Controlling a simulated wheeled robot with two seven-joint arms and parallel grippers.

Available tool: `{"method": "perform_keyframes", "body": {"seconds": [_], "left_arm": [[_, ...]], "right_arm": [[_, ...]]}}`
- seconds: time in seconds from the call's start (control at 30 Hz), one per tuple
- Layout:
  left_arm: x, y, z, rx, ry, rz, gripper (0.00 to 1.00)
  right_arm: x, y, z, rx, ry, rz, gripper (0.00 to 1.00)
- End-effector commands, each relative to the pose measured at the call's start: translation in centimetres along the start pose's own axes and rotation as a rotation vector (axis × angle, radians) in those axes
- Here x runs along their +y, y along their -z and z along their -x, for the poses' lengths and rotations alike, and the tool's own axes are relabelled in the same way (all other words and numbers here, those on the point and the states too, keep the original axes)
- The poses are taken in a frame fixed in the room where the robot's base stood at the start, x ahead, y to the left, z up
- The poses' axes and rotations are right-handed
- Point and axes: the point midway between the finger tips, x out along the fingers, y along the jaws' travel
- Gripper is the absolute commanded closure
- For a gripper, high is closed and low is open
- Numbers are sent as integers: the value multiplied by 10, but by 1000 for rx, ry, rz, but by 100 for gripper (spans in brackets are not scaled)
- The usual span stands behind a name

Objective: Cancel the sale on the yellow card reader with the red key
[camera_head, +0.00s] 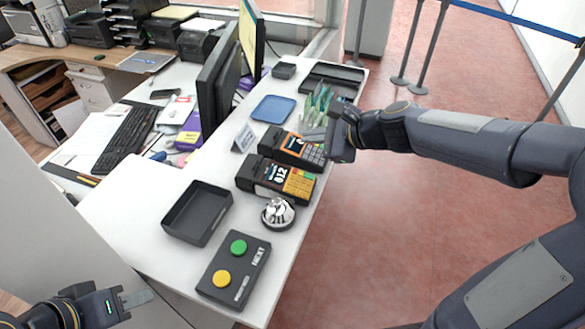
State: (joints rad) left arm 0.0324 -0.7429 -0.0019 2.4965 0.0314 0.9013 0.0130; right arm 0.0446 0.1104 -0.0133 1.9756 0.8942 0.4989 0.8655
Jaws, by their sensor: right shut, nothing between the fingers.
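The yellow card reader (299,183) lies on the white counter, its black body to the left and its yellow face with small keys to the right. The keys are too small for me to make out a red one clearly. A similar reader with an orange face (296,147) lies just behind it. My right gripper (338,152) is shut and empty, by the right end of the orange reader, behind and to the right of the yellow one. My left gripper (138,299) is low at the left, well away from both readers; its finger opening is unclear.
A chrome bell (278,213) stands just in front of the yellow reader. A box with green and yellow buttons (235,270), a black tray (197,212), a small sign (244,139) and a blue tray (273,108) are on the counter. Green pen-like items (318,101) stand behind the orange reader.

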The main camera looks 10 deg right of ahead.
Motion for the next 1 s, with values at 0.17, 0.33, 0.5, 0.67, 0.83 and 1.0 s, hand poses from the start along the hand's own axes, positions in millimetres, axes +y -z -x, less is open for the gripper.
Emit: {"method": "perform_keyframes", "body": {"seconds": [0.17, 0.33, 0.5, 0.67, 0.83, 1.0], "left_arm": [[-1, -2, -3, 0, 0, 0, 64], [-6, -7, -13, 0, 0, 0, 64], [-14, -15, -30, 0, 0, 0, 64], [-22, -24, -48, 0, 0, 0, 64], [-29, -32, -62, 0, 0, 0, 64], [-30, -34, -66, 0, 0, 0, 64]], "right_arm": [[2, 2, -2, 0, -1, 1, 100], [9, 9, -12, 0, -2, 2, 100], [21, 21, -27, 0, -3, 2, 100], [33, 34, -44, 1, -1, 2, 100], [43, 43, -57, 0, -2, 2, 100], [46, 45, -62, -1, -1, 2, 100]]}}
